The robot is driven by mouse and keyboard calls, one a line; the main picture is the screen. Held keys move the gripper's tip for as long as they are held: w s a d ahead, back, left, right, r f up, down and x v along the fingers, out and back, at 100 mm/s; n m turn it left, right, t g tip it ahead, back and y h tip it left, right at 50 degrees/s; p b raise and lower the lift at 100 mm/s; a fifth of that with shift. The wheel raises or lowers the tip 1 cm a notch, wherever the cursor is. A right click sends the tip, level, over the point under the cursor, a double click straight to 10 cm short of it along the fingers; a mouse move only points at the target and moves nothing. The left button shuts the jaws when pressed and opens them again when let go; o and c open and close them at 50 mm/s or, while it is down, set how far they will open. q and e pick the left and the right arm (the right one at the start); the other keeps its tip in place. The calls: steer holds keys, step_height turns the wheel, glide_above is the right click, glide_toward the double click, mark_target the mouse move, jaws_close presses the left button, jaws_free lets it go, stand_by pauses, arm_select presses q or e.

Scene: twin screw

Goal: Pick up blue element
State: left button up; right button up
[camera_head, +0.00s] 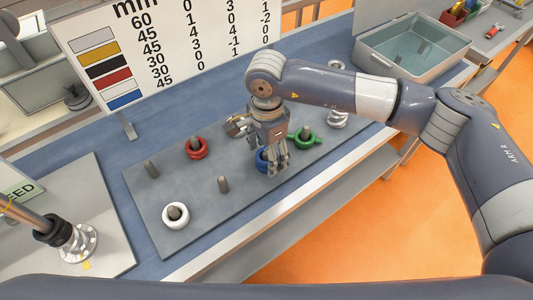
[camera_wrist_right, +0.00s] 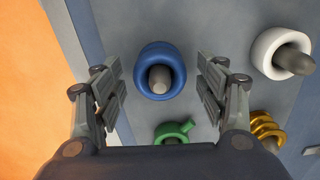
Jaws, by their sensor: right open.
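The blue element is a thick blue ring around a grey upright peg. It shows fully in the right wrist view (camera_wrist_right: 160,92), between the two fingers and apart from them. In the head view only part of the blue ring (camera_head: 262,160) shows, the rest hidden by my right gripper (camera_head: 277,172). My right gripper also shows in the right wrist view (camera_wrist_right: 160,85), open and empty, over the blue ring with a finger on each side. My left gripper is not in view.
The grey board (camera_head: 190,185) also bears a red ring (camera_head: 189,151), a white ring (camera_head: 167,222), a green ring with a tab (camera_head: 312,141), a gold coil (camera_head: 235,128) and bare pegs (camera_head: 223,185). A sign (camera_head: 165,45) stands behind; a grey bin (camera_head: 435,61) is at the back right.

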steer(key=shift+f, duration=0.95)
steer(key=shift+c, duration=0.6)
steer(key=c, duration=0.9)
steer(key=shift+c, duration=1.3)
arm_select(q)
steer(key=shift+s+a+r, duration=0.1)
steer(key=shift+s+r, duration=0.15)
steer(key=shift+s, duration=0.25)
